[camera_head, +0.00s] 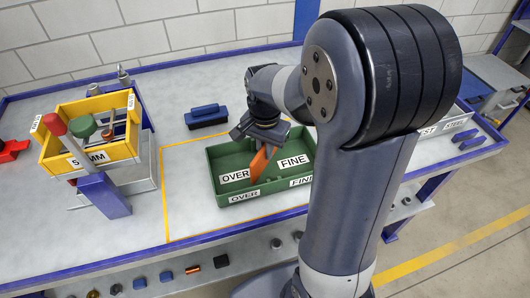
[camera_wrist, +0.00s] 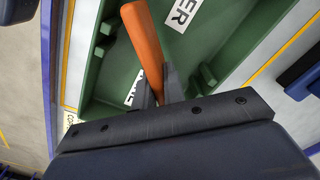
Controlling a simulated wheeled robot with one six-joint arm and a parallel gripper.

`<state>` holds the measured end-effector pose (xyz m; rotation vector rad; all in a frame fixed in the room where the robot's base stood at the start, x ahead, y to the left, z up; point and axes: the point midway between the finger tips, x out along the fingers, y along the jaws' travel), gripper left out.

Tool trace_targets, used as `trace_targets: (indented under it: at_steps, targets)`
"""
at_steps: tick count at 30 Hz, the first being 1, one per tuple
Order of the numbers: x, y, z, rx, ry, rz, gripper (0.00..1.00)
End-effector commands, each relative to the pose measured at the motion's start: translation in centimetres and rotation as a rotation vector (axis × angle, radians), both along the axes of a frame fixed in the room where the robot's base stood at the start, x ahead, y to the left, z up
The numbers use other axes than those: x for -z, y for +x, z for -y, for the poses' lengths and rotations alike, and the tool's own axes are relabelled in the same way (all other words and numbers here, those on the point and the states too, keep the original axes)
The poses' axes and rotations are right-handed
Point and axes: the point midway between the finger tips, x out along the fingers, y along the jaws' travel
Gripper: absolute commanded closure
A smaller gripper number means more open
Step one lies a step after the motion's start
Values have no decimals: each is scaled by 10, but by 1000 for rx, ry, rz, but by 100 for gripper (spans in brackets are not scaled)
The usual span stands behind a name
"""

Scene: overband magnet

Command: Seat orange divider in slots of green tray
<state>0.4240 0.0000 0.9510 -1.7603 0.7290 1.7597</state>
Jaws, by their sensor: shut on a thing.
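The green tray (camera_head: 219,188) sits on the grey bench inside a yellow outline, with OVER and FINE labels on its floor and front wall. My gripper (camera_head: 266,135) is over the tray and shut on the orange divider (camera_head: 261,160). The divider is tilted in the head view and stands between the OVER and FINE labels. In the wrist view the divider (camera_wrist: 146,42) runs up from between the fingers (camera_wrist: 160,90), over the green tray (camera_wrist: 215,40). Green slot ribs (camera_wrist: 103,38) show on the tray walls. Whether the divider's lower edge touches the slots cannot be told.
A yellow box (camera_head: 85,115) on a stand, with red and green knobs in front, is at the left. A dark blue block (camera_head: 206,116) lies behind the tray. A labelled grey container (camera_head: 455,122) is at the right.

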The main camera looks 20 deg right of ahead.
Motion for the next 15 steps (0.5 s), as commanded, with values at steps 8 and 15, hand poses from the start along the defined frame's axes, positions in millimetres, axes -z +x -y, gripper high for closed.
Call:
trace_targets:
  at_steps: [8, 15]
  targets:
    - [16, 0, 0, 0, 0, 1, 100]
    - [20, 0, 0, 0, 0, 0, 100]
